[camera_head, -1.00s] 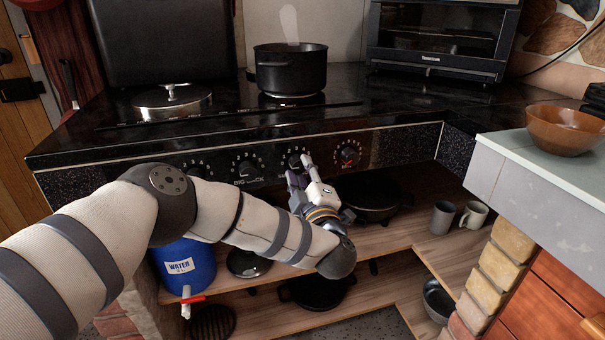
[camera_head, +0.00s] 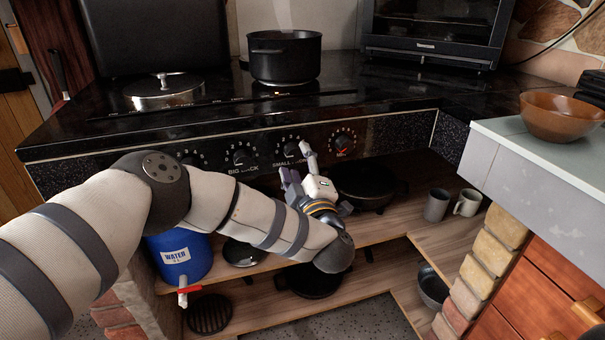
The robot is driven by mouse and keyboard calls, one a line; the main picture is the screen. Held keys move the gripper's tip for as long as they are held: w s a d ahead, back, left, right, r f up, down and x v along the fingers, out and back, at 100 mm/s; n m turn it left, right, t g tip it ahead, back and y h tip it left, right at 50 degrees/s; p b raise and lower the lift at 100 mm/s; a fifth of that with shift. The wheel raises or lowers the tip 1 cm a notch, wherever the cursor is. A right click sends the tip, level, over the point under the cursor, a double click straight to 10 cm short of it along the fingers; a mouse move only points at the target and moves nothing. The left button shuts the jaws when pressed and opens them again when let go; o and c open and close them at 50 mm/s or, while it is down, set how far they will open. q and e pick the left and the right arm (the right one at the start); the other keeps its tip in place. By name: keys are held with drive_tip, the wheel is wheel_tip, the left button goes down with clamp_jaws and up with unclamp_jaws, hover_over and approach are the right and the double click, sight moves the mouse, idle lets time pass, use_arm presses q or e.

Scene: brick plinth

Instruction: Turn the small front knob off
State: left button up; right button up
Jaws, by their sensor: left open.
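The small front knob (camera_head: 291,149) is a dark round knob with a white-numbered dial on the stove's front panel, above a label starting "SMALL". Its pointer setting is too small to read. My left gripper (camera_head: 295,160) is open just below and in front of it, its two fingers apart and reaching up toward the panel. One fingertip is at the knob's lower right, the other below left. I cannot tell whether either touches it. The knob looks free of the jaws. My right gripper is not in view.
The "BIG" knob (camera_head: 241,156) is to the left and a red-marked knob (camera_head: 343,140) to the right. A black pot (camera_head: 285,57) stands on the cooktop. Below are a shelf with mugs (camera_head: 467,202) and pans, and a blue water container (camera_head: 180,258).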

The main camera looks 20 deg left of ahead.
use_arm(q)
drive_tip(key=v, duration=1.1)
